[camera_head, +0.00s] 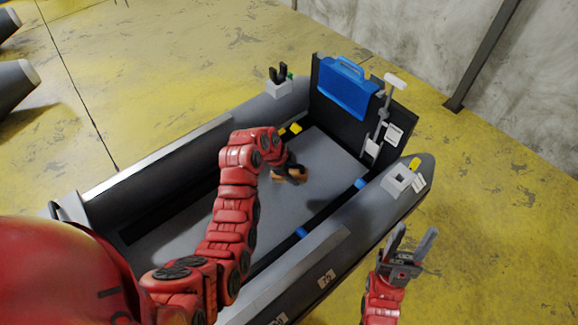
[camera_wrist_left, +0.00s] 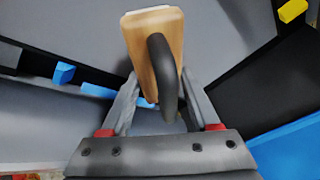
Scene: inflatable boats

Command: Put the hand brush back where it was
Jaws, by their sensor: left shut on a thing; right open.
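The hand brush shows a tan wooden block with a dark curved handle in the left wrist view (camera_wrist_left: 138,42). In the head view the brush (camera_head: 297,177) is a small brown shape over the boat's grey floor. My left gripper (camera_wrist_left: 158,108) is shut on the brush, with a finger on either side of it. In the head view the left gripper (camera_head: 284,170) is partly hidden by its own wrist. I cannot tell whether the brush touches the floor. My right gripper (camera_head: 408,245) is open and empty, outside the boat at the right.
The grey inflatable boat (camera_head: 300,262) has raised side tubes around the floor. A dark transom (camera_head: 388,112) at its far end carries a blue case (camera_head: 346,86) and a white-handled device (camera_head: 381,125). Yellow blocks (camera_head: 295,127) and blue blocks (camera_head: 301,233) sit along the inner sides.

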